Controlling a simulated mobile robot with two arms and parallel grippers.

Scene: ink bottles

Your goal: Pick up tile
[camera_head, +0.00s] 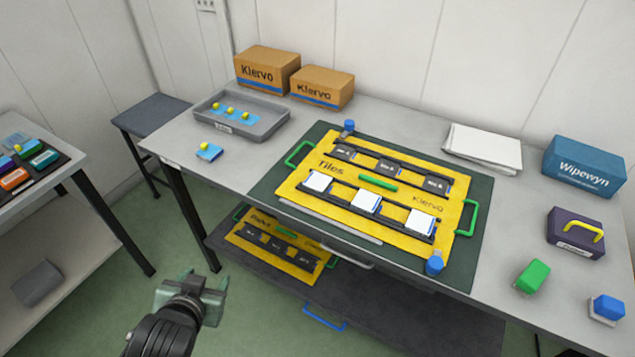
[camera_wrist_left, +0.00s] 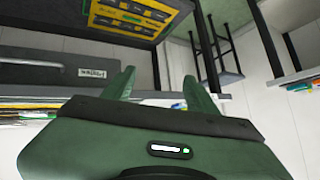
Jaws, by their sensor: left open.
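White tiles sit in the front row of the yellow board (camera_head: 292,187) marked "Tiles": a left tile (camera_head: 318,181), a middle tile (camera_head: 366,202) and a right tile (camera_head: 420,222). The back row holds dark slots with labels. The board lies on a dark green mat (camera_head: 262,190) on the grey table. My left gripper (camera_head: 192,281) is open and empty, low in front of the table's left part, away from the tiles. In the left wrist view its fingers (camera_wrist_left: 160,85) are apart with nothing between them. My right gripper is not in view.
A second yellow board (camera_head: 240,241) with dark slots lies on the lower shelf. Boxes stand at the back. A side table (camera_head: 75,180) is at the far left.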

